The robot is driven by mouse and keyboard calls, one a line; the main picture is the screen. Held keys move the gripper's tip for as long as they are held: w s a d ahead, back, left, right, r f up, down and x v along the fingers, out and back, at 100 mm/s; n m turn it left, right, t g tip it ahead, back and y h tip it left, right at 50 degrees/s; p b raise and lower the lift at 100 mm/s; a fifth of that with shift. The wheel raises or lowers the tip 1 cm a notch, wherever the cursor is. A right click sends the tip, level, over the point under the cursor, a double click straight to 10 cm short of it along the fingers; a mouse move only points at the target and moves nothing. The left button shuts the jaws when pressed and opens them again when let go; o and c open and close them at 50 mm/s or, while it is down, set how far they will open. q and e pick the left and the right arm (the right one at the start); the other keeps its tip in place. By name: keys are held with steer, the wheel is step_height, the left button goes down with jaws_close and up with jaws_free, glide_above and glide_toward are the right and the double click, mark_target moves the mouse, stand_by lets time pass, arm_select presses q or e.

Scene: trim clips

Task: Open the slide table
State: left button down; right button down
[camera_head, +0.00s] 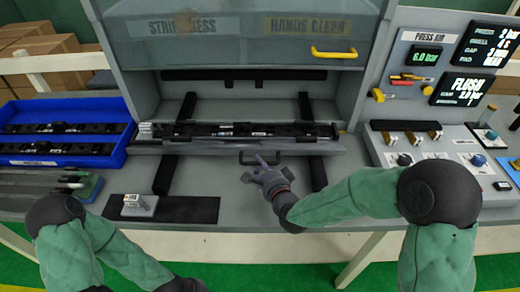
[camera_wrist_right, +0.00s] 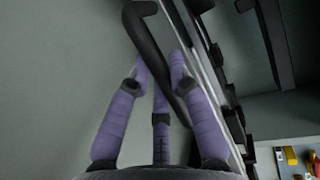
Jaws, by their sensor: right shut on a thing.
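The slide table (camera_head: 170,149) is a grey tray inside the press opening, carrying a long dark trim part (camera_head: 250,130). A black bar handle (camera_head: 290,158) sits on its front edge. My right gripper (camera_head: 262,168) is at this handle. In the right wrist view the purple fingers of the gripper (camera_wrist_right: 160,75) close around the black handle (camera_wrist_right: 150,35), and the slide's edge runs beside it. Of my left arm only a part shows at the lower left in the head view; its gripper is out of view.
Two black rails (camera_head: 162,175) run forward under the slide. A clear guard with a yellow handle (camera_head: 333,53) is raised above. A blue bin (camera_head: 112,156) with trim parts stands at left, near a small clip block (camera_head: 139,205). A control panel (camera_head: 437,150) stands at right.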

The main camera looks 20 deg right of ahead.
steer(key=s, duration=0.2)
steer(key=s+a, duration=0.1)
steer(key=s, duration=0.3)
steer(key=shift+s+a+f, duration=0.1)
steer(key=shift+s+a, duration=0.05)
steer(key=shift+a, duration=0.25)
steer(key=c, duration=1.1)
jaws_free()
steer(key=shift+s+d+r, duration=0.1)
steer(key=shift+s+r, duration=0.1)
steer(key=shift+s, duration=0.25)
steer(key=shift+v, duration=3.25)
steer(key=shift+f, duration=0.15)
